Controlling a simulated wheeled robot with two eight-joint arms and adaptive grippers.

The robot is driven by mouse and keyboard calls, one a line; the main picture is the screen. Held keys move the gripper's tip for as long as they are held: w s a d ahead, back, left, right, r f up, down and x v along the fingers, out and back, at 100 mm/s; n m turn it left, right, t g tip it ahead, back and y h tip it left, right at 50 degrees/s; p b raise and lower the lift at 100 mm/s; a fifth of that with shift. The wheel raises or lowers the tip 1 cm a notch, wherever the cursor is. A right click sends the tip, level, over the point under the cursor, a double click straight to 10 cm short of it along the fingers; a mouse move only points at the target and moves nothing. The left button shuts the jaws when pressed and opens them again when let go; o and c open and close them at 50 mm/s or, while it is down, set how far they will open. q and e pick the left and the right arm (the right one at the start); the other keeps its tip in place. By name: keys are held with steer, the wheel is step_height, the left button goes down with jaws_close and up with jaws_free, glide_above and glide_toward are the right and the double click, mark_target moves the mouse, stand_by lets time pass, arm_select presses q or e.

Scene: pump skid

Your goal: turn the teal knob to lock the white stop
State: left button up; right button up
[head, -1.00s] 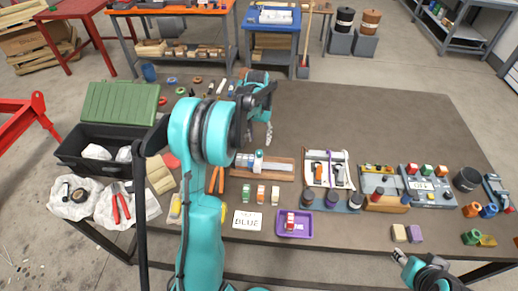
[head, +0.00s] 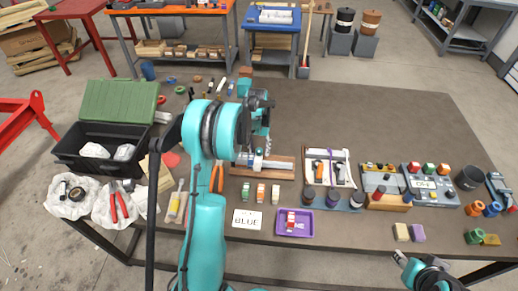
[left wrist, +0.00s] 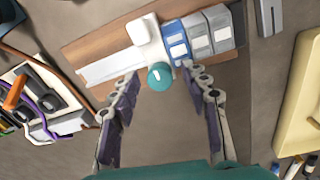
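The teal knob (left wrist: 160,76) is a round cap with a small white mark, on the near side of the white stop (left wrist: 147,36). The stop sits on a pale metal rail (left wrist: 105,68) on a wooden board (left wrist: 85,50); the board also shows in the head view (head: 285,174). Blue and grey blocks (left wrist: 202,36) stand beside the stop. My left gripper (left wrist: 160,86) is open, its fingers on either side of the knob with gaps showing. In the head view my left gripper (head: 261,146) is above the board. My right gripper (head: 398,257) is at the bottom right, its fingers too small to judge.
A tray of cables and clips (head: 328,167) stands right of the board. A purple tray (head: 294,223) and a white card reading BLUE (head: 247,220) lie in front. A black box with a green lid (head: 105,140) is at left. The table's back right is clear.

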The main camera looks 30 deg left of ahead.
arm_select(q)
jaws_close()
steer(key=shift+m, duration=0.3)
steer(key=m, duration=0.3)
steer(key=shift+m, duration=0.3)
steer(key=m+b, duration=0.1)
steer(key=m, duration=1.2)
steer(key=shift+m+g, duration=0.3)
